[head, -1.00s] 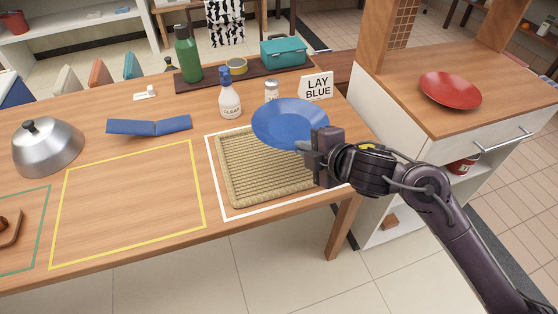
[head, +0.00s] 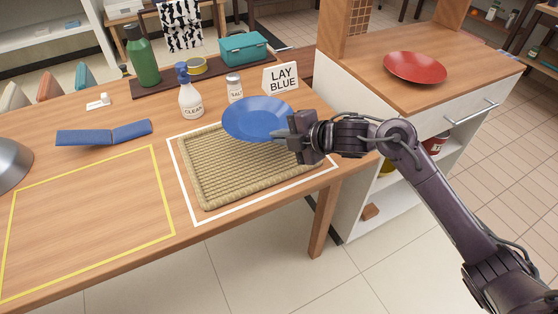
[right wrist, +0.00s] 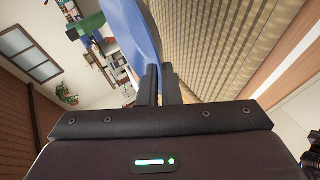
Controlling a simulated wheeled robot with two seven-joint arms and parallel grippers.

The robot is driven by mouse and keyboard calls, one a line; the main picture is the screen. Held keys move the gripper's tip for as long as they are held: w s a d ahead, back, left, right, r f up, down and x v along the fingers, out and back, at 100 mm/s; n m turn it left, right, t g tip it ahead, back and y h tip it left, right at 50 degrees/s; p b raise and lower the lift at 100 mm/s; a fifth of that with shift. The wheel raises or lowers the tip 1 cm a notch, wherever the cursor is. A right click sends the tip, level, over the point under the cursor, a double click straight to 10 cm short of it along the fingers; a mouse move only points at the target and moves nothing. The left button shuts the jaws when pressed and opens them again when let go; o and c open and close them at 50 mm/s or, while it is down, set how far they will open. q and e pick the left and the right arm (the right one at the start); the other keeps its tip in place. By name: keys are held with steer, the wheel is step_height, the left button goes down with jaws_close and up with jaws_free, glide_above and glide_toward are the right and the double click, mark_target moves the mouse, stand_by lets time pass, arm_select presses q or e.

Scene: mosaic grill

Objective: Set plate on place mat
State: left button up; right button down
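A blue plate (head: 254,118) is over the back right part of the woven place mat (head: 225,175), hiding that part of it. The plate looks raised above the mat. My right gripper (head: 291,130) is at the plate's right rim and looks shut on it. In the right wrist view the plate (right wrist: 134,32) runs down to the close-set fingertips (right wrist: 159,72), with the mat (right wrist: 205,50) to the right. The mat lies inside a white outline (head: 196,219) on the table. My left gripper is not in view.
A "LAY BLUE" sign (head: 283,78), a salt shaker (head: 235,89) and a spray bottle (head: 190,98) stand behind the mat. A red plate (head: 415,67) lies on the right cabinet. A blue folded item (head: 103,133) lies left. The yellow-outlined area (head: 90,220) is clear.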

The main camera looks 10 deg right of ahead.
mark_target(280, 169)
step_height(280, 169, down, 3)
steer(key=shift+f, duration=0.2)
step_height(280, 169, down, 4)
steer(key=shift+r+b, duration=0.2)
steer(key=shift+b, duration=0.1)
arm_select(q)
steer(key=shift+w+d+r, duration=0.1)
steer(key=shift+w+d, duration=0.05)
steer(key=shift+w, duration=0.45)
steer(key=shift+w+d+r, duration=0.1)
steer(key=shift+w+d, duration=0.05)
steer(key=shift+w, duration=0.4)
arm_select(e)
steer(key=shift+f, duration=0.35)
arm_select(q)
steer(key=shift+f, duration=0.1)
arm_select(e)
steer(key=c, duration=2.1)
jaws_free()
steer(key=shift+f, duration=0.15)
steer(key=shift+o, duration=0.9)
